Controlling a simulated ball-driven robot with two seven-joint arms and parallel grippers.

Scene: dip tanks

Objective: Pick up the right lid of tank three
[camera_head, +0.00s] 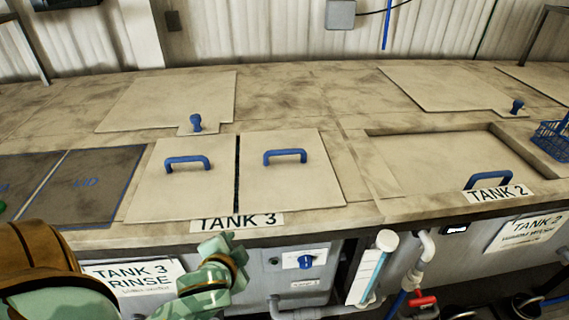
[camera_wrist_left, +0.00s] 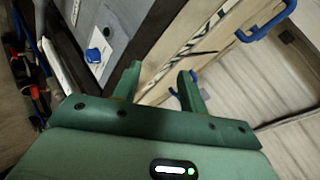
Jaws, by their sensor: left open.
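The right lid of tank three (camera_head: 302,190) is a flat, pale, stained panel with a blue bar handle (camera_head: 285,156), lying on the tank beside the left lid (camera_head: 165,200). A narrow dark gap separates them. My left gripper (camera_head: 222,250) is in front of the counter edge, below the TANK 3 label (camera_head: 237,222), apart from both lids. In the left wrist view its two fingers (camera_wrist_left: 160,72) are spread, with nothing visible between them. One blue handle (camera_wrist_left: 265,22) shows at upper right there; another blue part is partly hidden behind a finger. My right gripper is out of view.
A pale lid (camera_head: 170,100) with a blue knob lies behind tank three. Pipes and a red valve (camera_head: 423,300) are below.

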